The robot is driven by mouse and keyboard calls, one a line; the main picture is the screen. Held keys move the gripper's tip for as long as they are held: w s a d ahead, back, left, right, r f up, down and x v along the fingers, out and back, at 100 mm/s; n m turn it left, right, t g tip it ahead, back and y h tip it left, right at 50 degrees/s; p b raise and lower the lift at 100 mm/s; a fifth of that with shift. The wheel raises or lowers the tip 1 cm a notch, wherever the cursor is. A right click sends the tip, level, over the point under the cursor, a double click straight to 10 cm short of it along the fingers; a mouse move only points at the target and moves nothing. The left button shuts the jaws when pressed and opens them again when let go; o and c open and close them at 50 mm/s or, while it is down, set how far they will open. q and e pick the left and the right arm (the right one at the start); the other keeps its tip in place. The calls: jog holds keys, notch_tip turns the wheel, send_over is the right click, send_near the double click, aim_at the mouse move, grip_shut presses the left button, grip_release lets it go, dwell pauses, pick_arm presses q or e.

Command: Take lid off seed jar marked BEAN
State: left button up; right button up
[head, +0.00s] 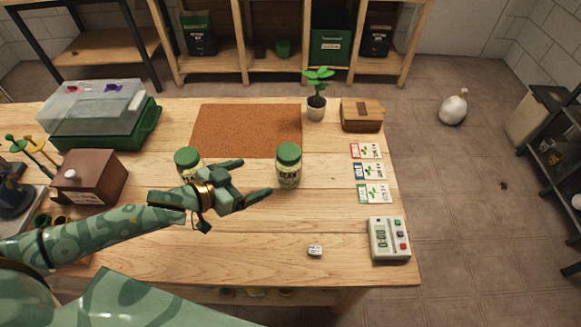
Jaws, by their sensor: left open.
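The seed jar marked BEAN (288,178) stands upright on the wooden table, right of the middle. Its green lid (289,153) is on it. My left gripper (256,178) is open and empty, its two fingers pointing right towards the jar. The fingertips are close to the jar's left side, and I cannot tell whether they touch it. A second green-lidded jar (187,158) stands to the left, its lower part hidden behind my left gripper. My right gripper is not in view.
A cork mat (247,130) lies behind the jars. A potted seedling (316,105), a wooden box (361,115), seed cards (370,172) and a timer (389,239) are on the right. A small white tag (314,250) lies in front. A brown box (90,178) stands left.

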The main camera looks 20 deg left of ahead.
aim_at(277, 168)
pick_arm(q)
jog(key=b+x, duration=0.1)
jog(key=x, duration=0.6)
jog(key=shift+w+d+f+b, duration=0.15)
jog(key=shift+w+f+b, duration=0.1)
jog(key=shift+w+b, duration=0.1)
jog(key=b+x, duration=0.2)
jog(key=x, duration=0.3)
jog(key=shift+w+d, duration=0.2)
jog(key=shift+d, duration=0.15)
jog(key=shift+s, duration=0.1)
jog(key=shift+c, duration=0.6)
jog(key=c, duration=1.2)
jog(key=shift+o, duration=0.2)
jog(key=shift+r, duration=0.2)
